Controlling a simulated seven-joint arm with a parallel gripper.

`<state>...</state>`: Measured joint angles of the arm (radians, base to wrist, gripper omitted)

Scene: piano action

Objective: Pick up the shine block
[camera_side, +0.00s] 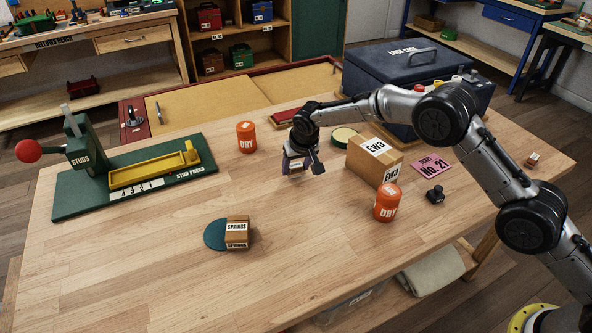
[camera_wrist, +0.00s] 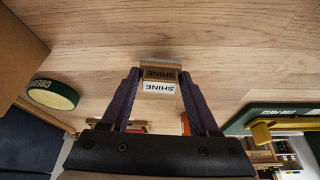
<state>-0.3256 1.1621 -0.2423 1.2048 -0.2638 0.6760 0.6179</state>
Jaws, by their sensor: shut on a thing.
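The shine block (camera_wrist: 159,75) is a small brown block with white SHINE labels, seen between the fingers in the wrist view. My gripper (camera_wrist: 160,82) is shut on it, one finger on each side. In the side view my gripper (camera_side: 299,160) points down over the table's middle, and the block (camera_side: 296,169) shows low between its fingers, partly hidden. I cannot tell for sure whether the block touches the table.
An orange DRY can (camera_side: 246,137) stands to the left, another (camera_side: 387,203) to the right. A cardboard Ewa box (camera_side: 372,160) and a round green tin (camera_side: 345,136) are nearby. A SPRINGS block (camera_side: 237,232) and the stud press (camera_side: 130,178) are left. The front middle is clear.

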